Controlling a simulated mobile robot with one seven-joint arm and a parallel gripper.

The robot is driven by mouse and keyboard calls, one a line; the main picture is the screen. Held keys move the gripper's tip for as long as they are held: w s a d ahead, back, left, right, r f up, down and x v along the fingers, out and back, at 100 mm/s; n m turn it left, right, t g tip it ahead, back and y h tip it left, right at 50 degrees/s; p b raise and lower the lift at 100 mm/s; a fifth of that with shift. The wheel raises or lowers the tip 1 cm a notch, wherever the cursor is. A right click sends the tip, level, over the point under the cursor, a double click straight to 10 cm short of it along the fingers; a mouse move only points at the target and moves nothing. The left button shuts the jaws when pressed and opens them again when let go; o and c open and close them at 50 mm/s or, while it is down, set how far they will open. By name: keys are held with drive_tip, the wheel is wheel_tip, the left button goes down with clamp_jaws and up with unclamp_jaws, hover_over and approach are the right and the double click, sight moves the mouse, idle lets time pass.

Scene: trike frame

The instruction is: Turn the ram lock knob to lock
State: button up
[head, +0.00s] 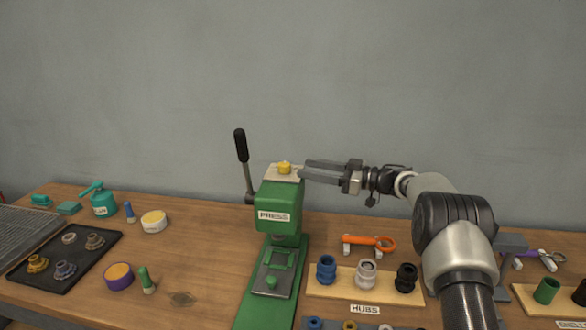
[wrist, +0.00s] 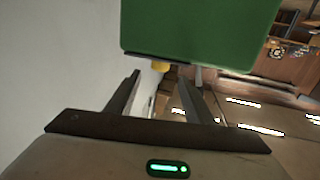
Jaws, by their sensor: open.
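The ram lock knob (head: 284,168) is small and yellow. It sits on the pale top plate of the green press (head: 278,208). A black-handled lever rises at the press's left side. My gripper (head: 304,168) is open and empty, its two fingers pointing left, just right of the knob and about level with it. In the wrist view the fingers of my gripper (wrist: 153,75) are spread. The knob (wrist: 160,67) shows there partly hidden behind the green press body (wrist: 198,30), near the fingertips. I cannot tell whether a finger touches the press.
A wooden hub stand (head: 335,289) with several hubs is right of the press. An orange-handled tool (head: 370,243) lies behind it. A black tray (head: 72,283) with parts, a teal oil can (head: 103,204) and round tins are at left. The air above the press is clear.

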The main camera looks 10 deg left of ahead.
drive_tip(key=s+d, duration=0.1)
drive_tip(key=d, duration=0.7)
drive_tip(key=shift+d+b, duration=0.25)
drive_tip(key=shift+b, duration=0.05)
drive_tip(key=shift+s, duration=0.1)
